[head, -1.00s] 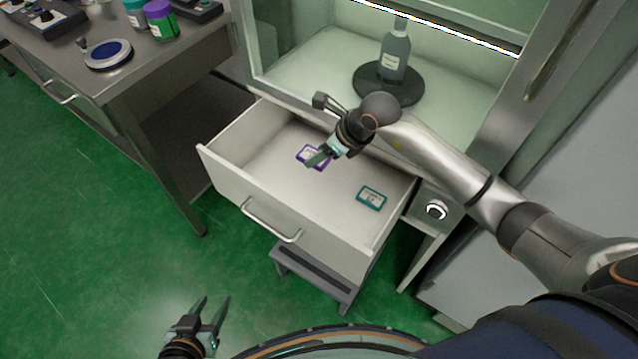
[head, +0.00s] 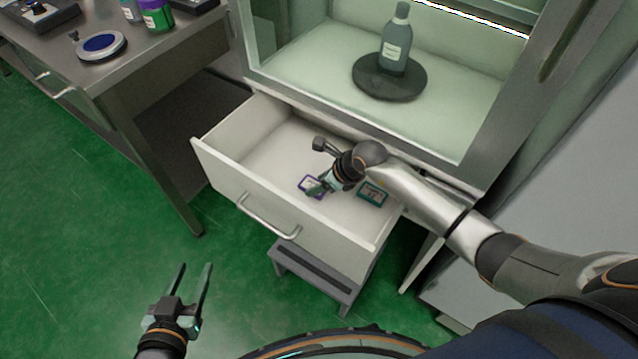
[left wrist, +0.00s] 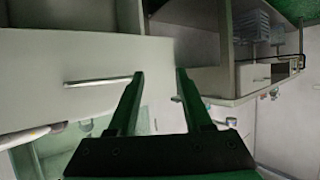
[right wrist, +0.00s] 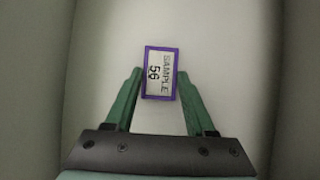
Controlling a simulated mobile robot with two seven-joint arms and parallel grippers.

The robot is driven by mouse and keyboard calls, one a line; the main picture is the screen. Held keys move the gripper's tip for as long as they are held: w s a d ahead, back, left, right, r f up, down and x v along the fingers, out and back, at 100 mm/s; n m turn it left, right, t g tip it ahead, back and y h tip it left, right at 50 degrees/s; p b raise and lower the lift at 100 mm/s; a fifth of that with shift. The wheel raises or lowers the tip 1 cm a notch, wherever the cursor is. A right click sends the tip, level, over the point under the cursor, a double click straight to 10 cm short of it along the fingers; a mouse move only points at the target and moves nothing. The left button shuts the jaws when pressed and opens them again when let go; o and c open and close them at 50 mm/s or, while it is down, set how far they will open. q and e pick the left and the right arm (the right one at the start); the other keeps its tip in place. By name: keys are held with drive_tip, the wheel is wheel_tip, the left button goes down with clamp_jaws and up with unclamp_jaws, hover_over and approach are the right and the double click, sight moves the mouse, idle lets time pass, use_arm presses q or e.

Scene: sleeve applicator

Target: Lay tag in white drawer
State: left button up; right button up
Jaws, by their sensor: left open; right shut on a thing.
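A purple-framed tag (head: 310,187) shows at my right gripper (head: 318,189), inside the open white drawer (head: 236,190). In the right wrist view, the tag (right wrist: 160,73) reads "SAMPLE 56" and sits between the two fingertips of my right gripper (right wrist: 160,82), which is shut on it. The pale drawer floor is behind it; I cannot tell whether the tag touches it. A teal-framed tag (head: 373,193) lies in the drawer to the right. My left gripper (head: 196,266) is open and empty, low in front of the drawer, over the green floor.
The drawer has raised walls and a front handle (head: 268,217). Above it, a cabinet holds a grey bottle (head: 396,42) on a dark round disc (head: 389,84). A grey step stool (head: 318,277) stands below the drawer. A metal bench (head: 110,80) stands at left.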

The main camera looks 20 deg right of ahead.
drive_tip(key=o, duration=1.3)
drive_tip(key=shift+o, duration=0.2)
drive_tip(key=shift+r, duration=0.1)
drive_tip(key=shift+s+d+r, duration=0.1)
drive_tip(key=shift+r, duration=0.05)
drive_tip(key=p+v, duration=0.1)
drive_tip(key=v, duration=0.1)
drive_tip(key=shift+s+d+r, duration=0.1)
drive_tip(key=shift+r, duration=0.15)
drive_tip(key=p+v, duration=0.1)
drive_tip(key=v, duration=0.3)
use_arm(q)
drive_tip(key=s+f+g+p, duration=0.1)
drive_tip(key=s+f+g, duration=0.2)
drive_tip(key=s+f, duration=0.1)
drive_tip(key=shift+s+d+f+n, duration=0.25)
drive_tip(key=shift+s+d+n, duration=0.05)
drive_tip(key=shift+d+n, duration=0.1)
use_arm(e)
drive_tip(key=shift+v, duration=2.5)
